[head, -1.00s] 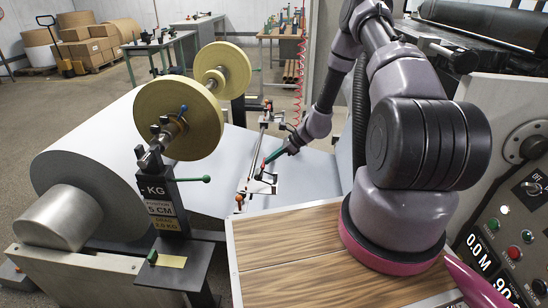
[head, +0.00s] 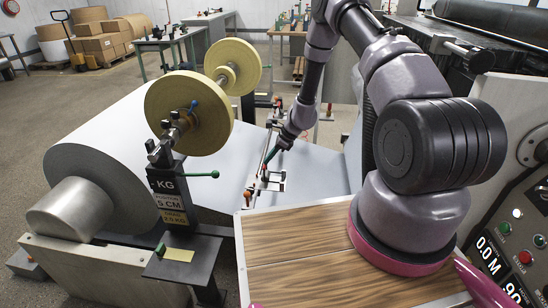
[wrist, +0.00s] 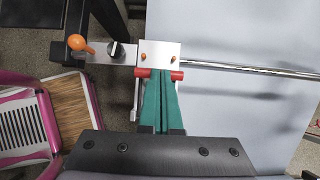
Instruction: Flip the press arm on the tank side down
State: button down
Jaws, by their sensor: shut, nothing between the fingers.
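My gripper (wrist: 162,82) has green fingers, shut together with nothing between them. In the head view my gripper (head: 267,165) reaches down to the near end of the press bar across the pale paper web. There a metal bracket plate (wrist: 160,53) carries two small orange pegs and a red cylinder on each side. My fingertips lie at the plate's near edge, between the red cylinders; I cannot tell whether they touch. The bracket also shows in the head view (head: 272,186). A long metal rod (wrist: 250,69) runs right from it. An orange knob (wrist: 79,42) stands left of it. I cannot tell which part is the press arm.
A large paper roll (head: 90,150) and yellow discs (head: 187,113) stand left of the bar. A post with a green-tipped lever (head: 215,174) stands in front. A wooden board (head: 310,260) lies before my arm. A control panel (head: 515,240) is at right.

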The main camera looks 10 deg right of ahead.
jog(key=shift+w+a+f, duration=0.15)
jog(key=shift+a+f, duration=0.3)
jog(key=shift+a, duration=0.15)
jog(key=shift+w+a+f, duration=0.15)
jog(key=shift+a+f, duration=0.25)
jog(key=shift+a, duration=0.15)
jog(key=shift+r, duration=0.15)
jog(key=s+d+r+n+t, duration=0.1)
jog(key=s+r+n, duration=0.2)
jog(key=r, duration=1.1)
jog(key=s+d+r+n, duration=0.2)
jog(key=s+r+n, duration=0.1)
jog(key=r, duration=1.1)
jog(key=s+d+r+n+t, duration=0.1)
jog(key=s+r+n, duration=0.25)
jog(key=r, duration=1.05)
jog(key=s+d+r+n+t+h, duration=0.1)
jog(key=s+d+r+n, duration=0.1)
jog(key=s+r, duration=0.2)
jog(key=s+d+r+n+t+h, duration=0.1)
jog(key=s+r, duration=0.4)
jog(key=s, duration=0.6)
jog(key=s+d+r+n+t+h, duration=0.1)
jog(key=s+d+r+n, duration=0.3)
jog(key=s, duration=0.4)
jog(key=shift+r+n+h, duration=0.3)
jog(key=shift+n+h, duration=0.2)
jog(key=shift+n, duration=0.05)
